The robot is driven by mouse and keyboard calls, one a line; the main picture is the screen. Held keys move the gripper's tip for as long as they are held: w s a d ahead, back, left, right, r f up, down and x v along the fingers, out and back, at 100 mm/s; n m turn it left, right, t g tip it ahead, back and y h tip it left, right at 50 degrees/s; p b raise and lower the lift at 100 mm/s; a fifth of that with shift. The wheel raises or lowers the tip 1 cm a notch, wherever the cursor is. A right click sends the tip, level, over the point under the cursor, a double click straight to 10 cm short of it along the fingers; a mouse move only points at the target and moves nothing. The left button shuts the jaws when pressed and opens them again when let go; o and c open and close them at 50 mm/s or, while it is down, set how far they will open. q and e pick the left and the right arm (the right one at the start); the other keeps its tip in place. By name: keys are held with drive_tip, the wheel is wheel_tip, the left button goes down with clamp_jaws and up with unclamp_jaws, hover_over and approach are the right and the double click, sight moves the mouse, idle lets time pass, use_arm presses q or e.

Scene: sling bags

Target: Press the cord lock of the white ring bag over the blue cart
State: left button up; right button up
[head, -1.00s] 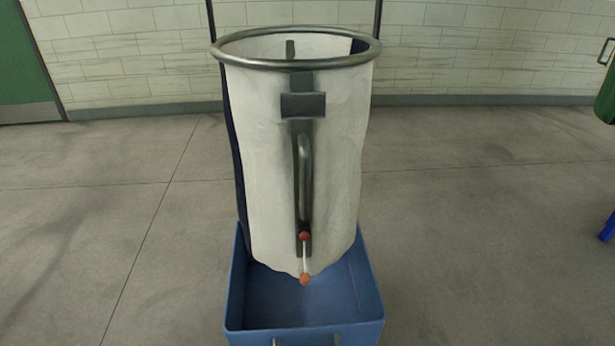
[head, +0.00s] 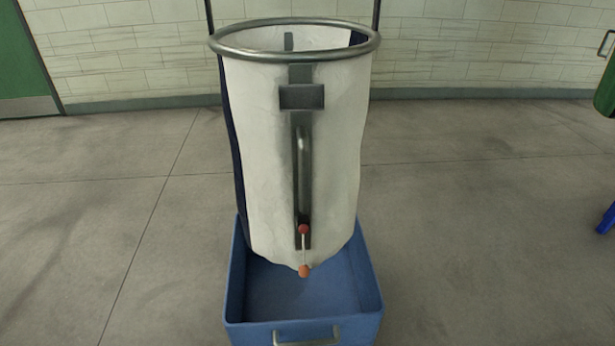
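The white ring bag (head: 265,150) hangs upright from a metal ring (head: 230,50) in the middle of the head view. A dark strip with a grey loop handle (head: 304,165) runs down its front. A small red ball-shaped piece (head: 303,229), which looks like the cord lock, sits at the strip's lower end. A pale cord drops from it to an orange ball (head: 304,271) near the bag's bottom. The blue cart (head: 300,331) is below, its open tray under the bag. Neither of my grippers is in view.
The grey floor (head: 480,240) is clear on both sides of the cart. A pale brick wall (head: 480,60) stands behind, with a green door (head: 22,65) at the left. Green and blue items (head: 606,95) are cut off at the right edge.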

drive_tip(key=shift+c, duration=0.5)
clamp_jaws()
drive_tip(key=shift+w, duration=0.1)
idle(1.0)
